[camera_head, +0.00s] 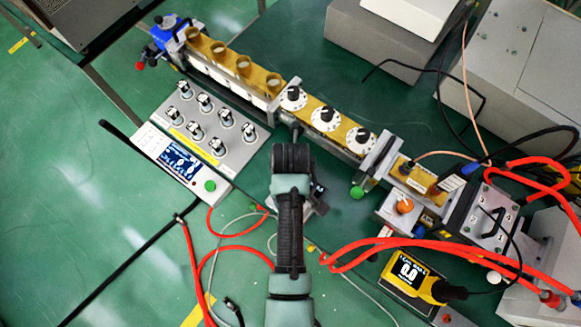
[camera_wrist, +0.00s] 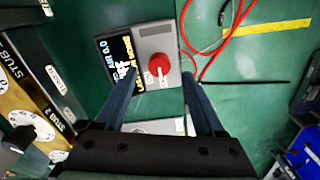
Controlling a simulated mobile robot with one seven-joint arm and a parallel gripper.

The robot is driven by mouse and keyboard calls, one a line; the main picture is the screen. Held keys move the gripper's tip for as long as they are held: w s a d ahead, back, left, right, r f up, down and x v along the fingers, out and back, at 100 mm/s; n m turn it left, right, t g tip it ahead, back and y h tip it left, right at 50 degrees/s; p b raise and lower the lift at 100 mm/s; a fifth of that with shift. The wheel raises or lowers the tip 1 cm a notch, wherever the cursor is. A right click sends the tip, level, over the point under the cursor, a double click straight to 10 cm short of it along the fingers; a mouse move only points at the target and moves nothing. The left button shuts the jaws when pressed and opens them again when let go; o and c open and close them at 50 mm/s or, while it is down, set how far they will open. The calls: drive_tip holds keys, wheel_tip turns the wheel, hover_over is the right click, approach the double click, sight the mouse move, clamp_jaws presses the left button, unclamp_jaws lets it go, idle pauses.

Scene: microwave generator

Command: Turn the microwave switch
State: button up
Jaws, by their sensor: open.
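The wrist view shows a red round knob (camera_wrist: 160,64) with a pale pointer bar, on a grey panel (camera_wrist: 151,37) beside a dark display (camera_wrist: 117,58) with white and yellow text. Letters on the bar are only partly legible. My gripper (camera_wrist: 160,76) is open and empty, its two blue-grey fingers spread to the left and right of the knob. Whether they touch it cannot be told. In the head view my arm covers most of this spot, and only part of my gripper (camera_head: 315,199) shows. The red knob is hidden there.
A row of white-scaled stub dials (camera_head: 326,118) lies along the waveguide beyond my arm. A meter box (camera_head: 182,165) with several knobs behind it stands left. An orange-knob unit (camera_head: 404,206) stands right. Red cables (camera_head: 400,243) cross the green table. Free table lies at left.

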drive_tip(key=shift+w+f, duration=0.1)
drive_tip(key=shift+f, duration=1.95)
clamp_jaws()
